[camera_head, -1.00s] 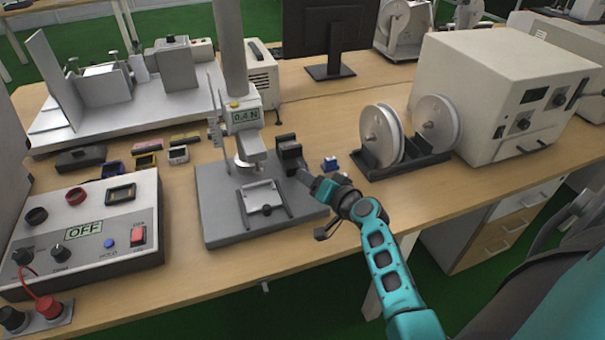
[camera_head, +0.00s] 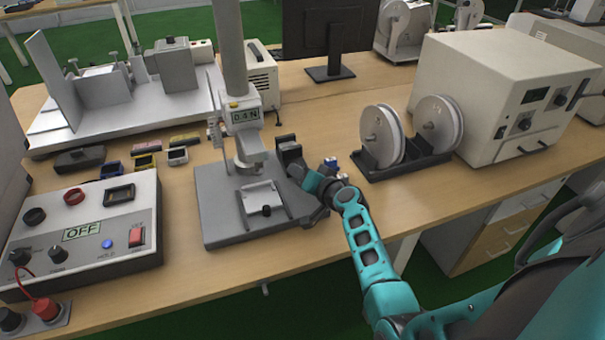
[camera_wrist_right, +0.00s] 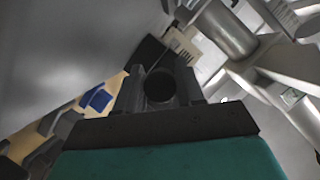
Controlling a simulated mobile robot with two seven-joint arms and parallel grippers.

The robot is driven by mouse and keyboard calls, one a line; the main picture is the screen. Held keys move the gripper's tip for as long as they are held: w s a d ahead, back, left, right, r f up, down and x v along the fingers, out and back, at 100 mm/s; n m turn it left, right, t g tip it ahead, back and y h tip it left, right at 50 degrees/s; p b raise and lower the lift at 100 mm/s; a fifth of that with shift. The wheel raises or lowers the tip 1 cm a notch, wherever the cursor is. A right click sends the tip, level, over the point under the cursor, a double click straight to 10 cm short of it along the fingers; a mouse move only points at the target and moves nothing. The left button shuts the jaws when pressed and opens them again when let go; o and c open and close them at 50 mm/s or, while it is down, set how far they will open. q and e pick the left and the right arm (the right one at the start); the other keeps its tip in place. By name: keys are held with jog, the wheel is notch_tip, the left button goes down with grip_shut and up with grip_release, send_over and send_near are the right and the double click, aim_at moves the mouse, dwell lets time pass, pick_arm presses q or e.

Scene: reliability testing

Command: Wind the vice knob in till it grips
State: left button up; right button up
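A round dark knob (camera_wrist_right: 160,87) shows end-on between the two fingers of my right gripper (camera_wrist_right: 161,95) in the right wrist view. The fingers stand on either side of it; whether they touch it is unclear. In the head view my right gripper (camera_head: 309,188) is at the right edge of the grey base plate (camera_head: 222,222), close beside an upright black block (camera_head: 289,152). Its fingertips are hard to make out there. A small silver fixture (camera_head: 264,194) with a black part in front lies on the plate, left of the gripper. My left gripper is out of view.
The test stand column (camera_head: 229,45) and its 0.4 N display (camera_head: 246,116) rise behind the fixture. A small blue item (camera_head: 331,163) and a spool stand (camera_head: 405,165) are to the right. A control box (camera_head: 90,225) reading OFF stands left.

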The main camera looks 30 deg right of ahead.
jog(key=c, duration=0.6)
jog(key=m+b, duration=0.1)
jog(key=b, duration=0.2)
jog(key=shift+f+m+t+y, duration=0.3)
jog(key=shift+f+y, duration=0.05)
jog(key=shift+y, duration=0.05)
jog(key=shift+r+m, duration=0.3)
jog(key=shift+a, duration=0.1)
jog(key=o, duration=1)
jog(key=shift+o, duration=0.2)
jog(key=shift+s+r, duration=0.1)
